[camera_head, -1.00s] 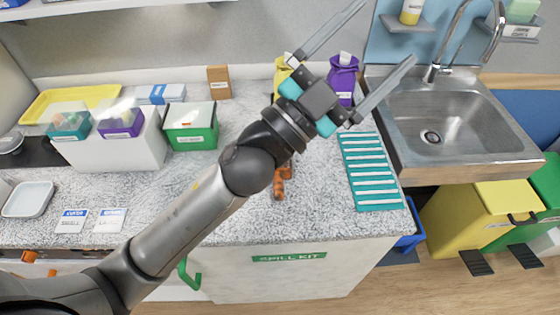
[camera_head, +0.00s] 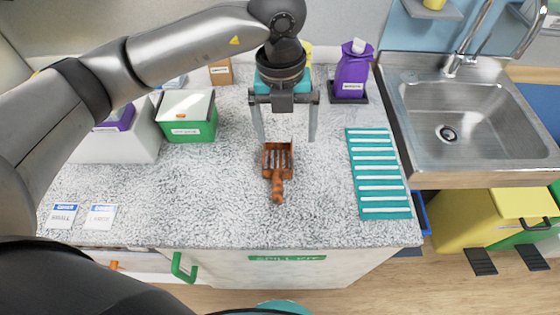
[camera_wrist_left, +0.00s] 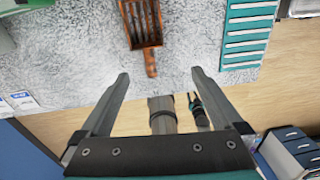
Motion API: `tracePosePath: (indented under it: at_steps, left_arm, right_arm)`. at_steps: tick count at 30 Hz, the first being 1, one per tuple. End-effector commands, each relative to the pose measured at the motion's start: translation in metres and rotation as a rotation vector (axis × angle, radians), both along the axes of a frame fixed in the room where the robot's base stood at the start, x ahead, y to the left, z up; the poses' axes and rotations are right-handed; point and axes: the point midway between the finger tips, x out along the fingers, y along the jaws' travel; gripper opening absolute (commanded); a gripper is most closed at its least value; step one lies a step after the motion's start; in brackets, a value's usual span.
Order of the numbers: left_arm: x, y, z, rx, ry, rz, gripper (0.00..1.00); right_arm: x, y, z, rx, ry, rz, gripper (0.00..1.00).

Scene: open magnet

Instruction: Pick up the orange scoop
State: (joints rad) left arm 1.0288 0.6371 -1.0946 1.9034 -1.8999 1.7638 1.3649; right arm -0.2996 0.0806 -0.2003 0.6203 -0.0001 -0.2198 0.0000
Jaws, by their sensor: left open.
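The orange scoop (camera_head: 277,172) is a slotted, brownish-orange scoop lying on the speckled grey counter, its handle pointing towards the front edge. It also shows at the top of the left wrist view (camera_wrist_left: 145,30). My left gripper (camera_head: 287,138) is open and empty, pointing down just behind the scoop, with its fingers spread to either side of the scoop's head in the picture. In the left wrist view its two fingers (camera_wrist_left: 160,75) are wide apart with nothing between them. My right gripper is not clearly seen.
A teal ribbed mat (camera_head: 378,175) lies right of the scoop, beside the sink (camera_head: 450,110). A green box (camera_head: 188,118) stands to the left and a purple bottle (camera_head: 352,72) behind. Two small label cards (camera_head: 100,217) lie front left. The counter around the scoop is clear.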

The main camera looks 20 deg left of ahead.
Motion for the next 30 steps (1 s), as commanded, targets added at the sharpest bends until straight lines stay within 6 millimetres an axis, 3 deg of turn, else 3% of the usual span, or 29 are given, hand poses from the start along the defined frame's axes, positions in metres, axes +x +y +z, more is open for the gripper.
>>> tracePosePath:
  at_steps: [5,15,26,30]
  left_arm:
    - [0.005,0.018,-0.007,0.078,-0.010,0.036,1.00]
    - [0.004,0.018,-0.076,0.075,-0.008,0.034,1.00]
    - [0.003,0.017,-0.108,0.072,-0.009,0.032,1.00]
    - [0.001,0.018,-0.130,0.073,-0.008,0.032,1.00]
  right_arm:
    - [0.000,0.000,0.000,0.000,0.000,0.000,0.41]
    - [0.000,0.000,-0.001,0.000,0.001,0.000,0.41]
    - [0.000,0.000,0.000,0.000,0.001,0.000,0.41]
    - [-0.001,0.000,0.002,0.000,0.001,0.000,0.41]
